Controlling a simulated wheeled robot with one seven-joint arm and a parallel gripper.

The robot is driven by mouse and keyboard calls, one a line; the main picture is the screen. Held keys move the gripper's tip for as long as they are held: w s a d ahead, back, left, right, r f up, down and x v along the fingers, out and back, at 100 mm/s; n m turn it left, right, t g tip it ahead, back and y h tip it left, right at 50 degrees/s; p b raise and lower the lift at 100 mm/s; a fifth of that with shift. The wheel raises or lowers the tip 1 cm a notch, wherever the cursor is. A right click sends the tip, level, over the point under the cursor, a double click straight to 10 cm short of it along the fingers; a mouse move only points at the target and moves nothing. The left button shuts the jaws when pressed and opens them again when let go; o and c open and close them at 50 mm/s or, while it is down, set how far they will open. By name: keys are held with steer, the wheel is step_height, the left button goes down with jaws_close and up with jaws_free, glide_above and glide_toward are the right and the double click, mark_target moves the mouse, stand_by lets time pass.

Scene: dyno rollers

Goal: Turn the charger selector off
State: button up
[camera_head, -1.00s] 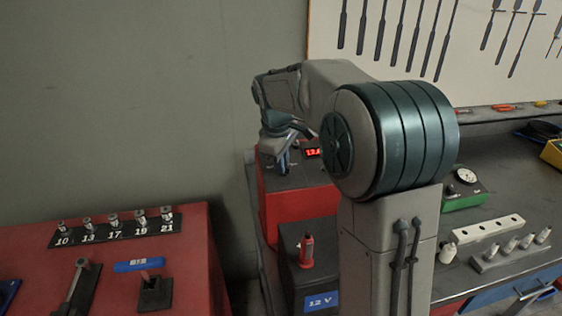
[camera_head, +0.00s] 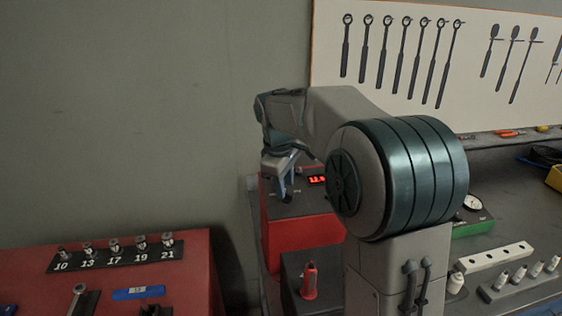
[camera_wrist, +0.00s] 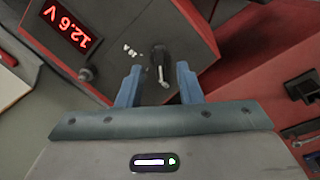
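The charger is a red box (camera_head: 300,232) with a dark top panel (camera_wrist: 115,20). In the wrist view its lit display (camera_wrist: 67,28) reads 12.6 V upside down. The selector (camera_wrist: 160,66) is a small black knob with a pale pointer tip, toward the panel's edge. Small white marks (camera_wrist: 130,50) beside it are too blurred to read. My gripper (camera_wrist: 159,82) is open, its two blue fingers apart on either side of the knob's pale end. I see gaps on both sides and cannot tell the height. In the head view my gripper (camera_head: 285,192) is over the charger's top.
A small round dark knob (camera_wrist: 86,74) sits near the display. A dark box with a red bottle (camera_head: 309,281) stands in front of the charger. A red bench with sockets (camera_head: 113,245) is at left, and a grey workbench (camera_head: 500,215) is at right.

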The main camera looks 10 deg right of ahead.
step_height(320, 180, up, 11)
steer(key=s+a, duration=0.1)
steer(key=shift+s+a+r, duration=0.15)
steer(key=shift+s+a, duration=0.15)
steer(key=shift+s, duration=0.1)
